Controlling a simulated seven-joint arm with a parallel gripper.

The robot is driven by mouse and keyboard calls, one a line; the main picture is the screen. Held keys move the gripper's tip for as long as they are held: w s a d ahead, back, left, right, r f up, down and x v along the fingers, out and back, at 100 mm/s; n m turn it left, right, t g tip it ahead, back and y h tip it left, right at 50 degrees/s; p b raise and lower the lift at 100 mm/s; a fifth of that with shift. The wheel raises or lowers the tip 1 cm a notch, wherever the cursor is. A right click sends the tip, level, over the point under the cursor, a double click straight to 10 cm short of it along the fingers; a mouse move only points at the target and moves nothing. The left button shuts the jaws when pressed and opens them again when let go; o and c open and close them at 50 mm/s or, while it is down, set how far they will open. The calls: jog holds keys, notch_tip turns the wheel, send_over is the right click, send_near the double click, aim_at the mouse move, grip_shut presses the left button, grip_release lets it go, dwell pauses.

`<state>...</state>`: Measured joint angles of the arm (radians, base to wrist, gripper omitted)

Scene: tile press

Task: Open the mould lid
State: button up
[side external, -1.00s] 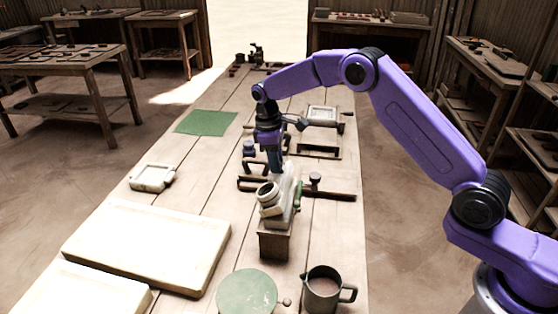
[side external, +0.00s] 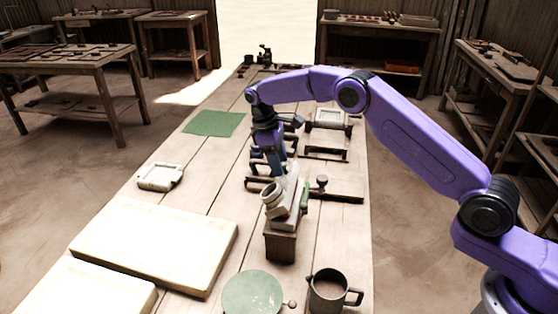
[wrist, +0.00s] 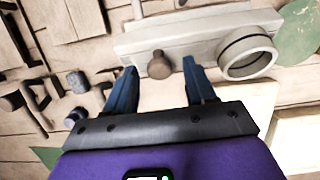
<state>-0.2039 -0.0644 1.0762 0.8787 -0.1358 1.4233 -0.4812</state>
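A pale grey block with a round ring-shaped collar (side external: 273,198) stands on a brown base (side external: 281,245) in the middle of the table. In the wrist view its long pale body (wrist: 205,35) carries a short brown knob (wrist: 159,65), with the collar (wrist: 248,56) to the right. I cannot tell for sure which part is the mould lid. My gripper (wrist: 158,78) is open, with one finger on each side of the knob in the picture and gaps between. In the side view my gripper (side external: 268,168) is just behind the block; its fingertips are partly hidden.
Dark bars and racks (side external: 335,197) lie beside and behind the block. A pot (side external: 326,292) and a green disc (side external: 251,293) stand in front. Large pale slabs (side external: 155,243) and a small white tray (side external: 160,177) are to the left. A green mat (side external: 214,123) lies farther back.

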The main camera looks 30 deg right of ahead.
jog(key=v, duration=0.7)
jog(key=shift+r, duration=0.25)
dwell(0.3)
jog(key=shift+a, duration=0.1)
